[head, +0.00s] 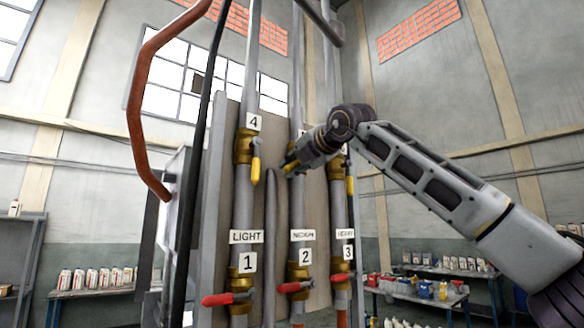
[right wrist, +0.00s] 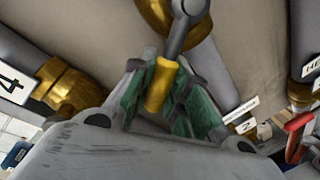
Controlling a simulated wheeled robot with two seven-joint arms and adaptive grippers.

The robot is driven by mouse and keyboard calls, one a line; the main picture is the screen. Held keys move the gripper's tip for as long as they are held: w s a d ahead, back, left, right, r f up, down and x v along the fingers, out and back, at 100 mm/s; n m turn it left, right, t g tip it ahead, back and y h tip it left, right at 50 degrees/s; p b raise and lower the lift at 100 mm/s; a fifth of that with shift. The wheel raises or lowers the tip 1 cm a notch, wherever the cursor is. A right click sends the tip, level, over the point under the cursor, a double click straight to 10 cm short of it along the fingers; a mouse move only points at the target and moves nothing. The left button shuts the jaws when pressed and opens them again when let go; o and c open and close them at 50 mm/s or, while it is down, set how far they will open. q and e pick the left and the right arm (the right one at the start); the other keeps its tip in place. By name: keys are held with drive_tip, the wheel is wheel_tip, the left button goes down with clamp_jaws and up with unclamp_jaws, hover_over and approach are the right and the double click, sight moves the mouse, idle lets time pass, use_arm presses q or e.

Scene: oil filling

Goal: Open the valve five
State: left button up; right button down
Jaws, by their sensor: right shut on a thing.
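My right gripper (head: 290,164) comes in from the right in the head view and covers the upper part of the middle pipe, between valve 4 and the right pipe's upper valve. In the right wrist view its fingers (right wrist: 163,88) are closed around a yellow lever handle (right wrist: 160,86). The handle joins a grey stem at a brass valve body (right wrist: 170,18) on the middle pipe, so I take it as valve five. Its number label is hidden. My left gripper is not in view.
Valve 4 (head: 244,146) with its yellow handle is on the left pipe. Another yellow-handled valve (head: 338,170) is on the right pipe. Red-handled valves 1 (head: 228,299), 2 (head: 293,287) and 3 (head: 340,278) sit below. Tables with bottles stand behind.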

drive_tip(key=shift+f, duration=0.2)
idle(0.3)
drive_tip(key=c, duration=1.3)
unclamp_jaws()
drive_tip(key=shift+c, duration=0.2)
drive_tip(key=shift+s+d+r, duration=0.1)
drive_tip(key=v, duration=1.1)
drive_tip(key=shift+s+d, duration=0.15)
drive_tip(key=shift+s, duration=0.15)
